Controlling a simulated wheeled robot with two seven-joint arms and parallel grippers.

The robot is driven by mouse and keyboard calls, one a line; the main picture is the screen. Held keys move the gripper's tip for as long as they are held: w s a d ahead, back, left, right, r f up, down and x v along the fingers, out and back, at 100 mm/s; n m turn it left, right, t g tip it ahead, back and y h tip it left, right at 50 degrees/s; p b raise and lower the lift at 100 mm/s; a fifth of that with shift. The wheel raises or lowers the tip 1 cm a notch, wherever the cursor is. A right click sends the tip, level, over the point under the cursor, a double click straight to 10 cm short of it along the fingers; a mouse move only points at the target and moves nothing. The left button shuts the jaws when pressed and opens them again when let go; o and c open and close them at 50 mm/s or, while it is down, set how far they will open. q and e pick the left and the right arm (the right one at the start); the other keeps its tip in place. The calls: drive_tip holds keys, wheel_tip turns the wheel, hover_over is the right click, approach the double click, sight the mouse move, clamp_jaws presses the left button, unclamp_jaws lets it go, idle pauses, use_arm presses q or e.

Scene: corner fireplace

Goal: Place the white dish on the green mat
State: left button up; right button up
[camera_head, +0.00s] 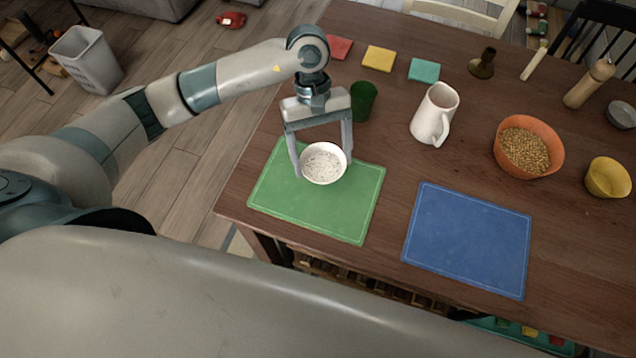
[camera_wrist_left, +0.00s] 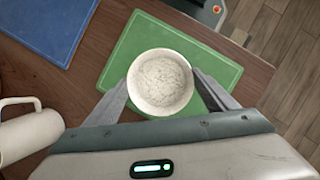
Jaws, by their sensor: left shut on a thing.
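The white dish (camera_head: 323,163) is a small round bowl with pale, grainy contents. My left gripper (camera_head: 322,165) is shut on it, with one finger on each side. The green mat (camera_head: 345,219) lies on the left end of the table, below the dish in the head view. In the left wrist view the dish (camera_wrist_left: 160,82) sits between the fingers (camera_wrist_left: 160,90), with the green mat (camera_wrist_left: 205,55) around and behind it. I cannot tell whether the dish touches the mat or is just above it. My right gripper is not in view.
A blue mat (camera_head: 468,238) lies to the right. A dark green cup (camera_head: 363,101) and a white pitcher (camera_head: 435,115) stand behind the green mat. An orange bowl of grain (camera_head: 528,146) and a yellow bowl (camera_head: 608,178) are farther right. Coloured coasters (camera_head: 379,58) lie at the back.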

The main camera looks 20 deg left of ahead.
sight(315, 169)
use_arm(q)
drive_tip(key=w+d+r+n+t+h, duration=0.1)
drive_tip(key=w+d+r+n+t, duration=0.2)
drive_tip(key=d+n, duration=0.6)
drive_tip(key=shift+w+d+r+n+t+h+p, duration=0.15)
drive_tip(key=shift+w+r+n+t+h+p, duration=0.25)
drive_tip(key=shift+n, duration=0.4)
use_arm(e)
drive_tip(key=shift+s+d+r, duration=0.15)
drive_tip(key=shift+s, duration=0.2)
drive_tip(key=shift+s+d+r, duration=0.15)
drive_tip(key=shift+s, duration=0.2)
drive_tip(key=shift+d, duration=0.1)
use_arm(q)
drive_tip(key=s+a+f+p, duration=0.1)
drive_tip(key=a+f, duration=0.1)
drive_tip(key=a, duration=0.1)
drive_tip(key=s+a+f+p, duration=0.2)
drive_tip(key=a, duration=0.1)
drive_tip(key=s+a+f+p, duration=0.2)
drive_tip(key=a+f, duration=0.1)
drive_tip(key=a, duration=0.1)
drive_tip(key=shift+s+a, duration=0.1)
drive_tip(key=shift+s, duration=0.15)
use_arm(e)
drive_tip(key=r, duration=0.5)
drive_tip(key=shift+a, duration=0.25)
